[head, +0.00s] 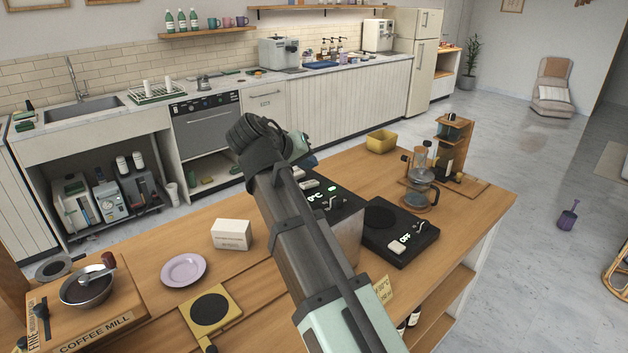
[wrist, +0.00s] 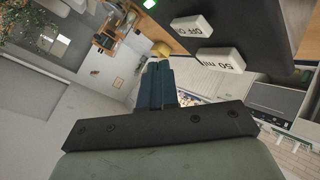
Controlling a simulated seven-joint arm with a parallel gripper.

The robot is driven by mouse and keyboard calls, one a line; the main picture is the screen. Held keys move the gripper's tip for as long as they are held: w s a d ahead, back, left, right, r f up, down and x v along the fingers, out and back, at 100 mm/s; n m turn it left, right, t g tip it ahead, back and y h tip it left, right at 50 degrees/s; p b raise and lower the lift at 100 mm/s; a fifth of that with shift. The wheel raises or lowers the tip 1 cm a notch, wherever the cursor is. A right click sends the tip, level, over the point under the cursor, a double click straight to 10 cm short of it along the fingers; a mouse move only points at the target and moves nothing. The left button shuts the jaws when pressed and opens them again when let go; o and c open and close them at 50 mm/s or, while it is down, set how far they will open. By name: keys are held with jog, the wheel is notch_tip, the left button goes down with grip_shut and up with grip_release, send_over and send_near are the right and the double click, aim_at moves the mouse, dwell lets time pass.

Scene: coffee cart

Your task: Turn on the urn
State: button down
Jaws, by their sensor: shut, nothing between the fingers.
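A box with a black top and steel side (head: 345,235) stands on the wooden counter, partly hidden behind my arm. It has a lit "°C" display, and I take it to be the urn. In the wrist view a black panel (wrist: 228,22) carries a white key marked "50 ml" (wrist: 220,60), another white key with upside-down lettering (wrist: 191,26) and a lit green lamp (wrist: 149,4). My gripper (wrist: 156,66) is shut and empty, with its blue fingers together beside and apart from the panel. In the head view its fingertips (head: 309,162) show just behind the box.
A black scale-like plate reading "OFF" (head: 400,232) stands right of the box, with a glass coffee maker (head: 421,190) behind it. A yellow tub (head: 381,141) is at the back edge. A white box (head: 231,234) and pink plate (head: 183,270) lie left of my arm.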

aim_at(307, 183)
jog(key=shift+s+a+r, duration=0.15)
jog(key=shift+r, duration=1.45)
